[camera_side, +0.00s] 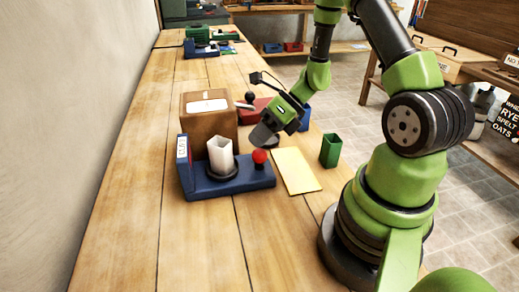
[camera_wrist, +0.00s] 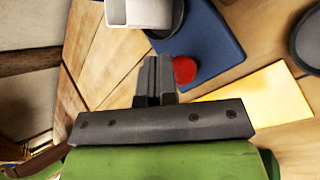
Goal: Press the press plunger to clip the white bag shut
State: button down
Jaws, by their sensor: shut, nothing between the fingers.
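The blue press (camera_side: 240,182) stands on the wooden bench, and its base also shows in the wrist view (camera_wrist: 215,45). The white bag (camera_side: 220,155) stands upright on a dark round seat on the press; its lower part shows at the top of the wrist view (camera_wrist: 142,12). A red ball knob (camera_side: 260,156), apparently the plunger, is just right of the bag and also shows in the wrist view (camera_wrist: 185,70). My gripper (camera_side: 260,136) is shut and empty, above and slightly behind the knob. In the wrist view its fingers (camera_wrist: 157,65) partly overlap the knob; I cannot tell whether they touch.
A brown box (camera_side: 208,122) stands behind the press. A yellow sheet (camera_side: 294,171) lies to its right, with a green open bin (camera_side: 330,151) beyond. A red item with a black knob (camera_side: 251,97) is behind my gripper. The bench front is clear.

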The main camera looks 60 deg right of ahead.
jog(key=shift+f, duration=0.9)
dwell(0.7)
jog(key=shift+r, duration=1.35)
jog(key=shift+r, duration=2.5)
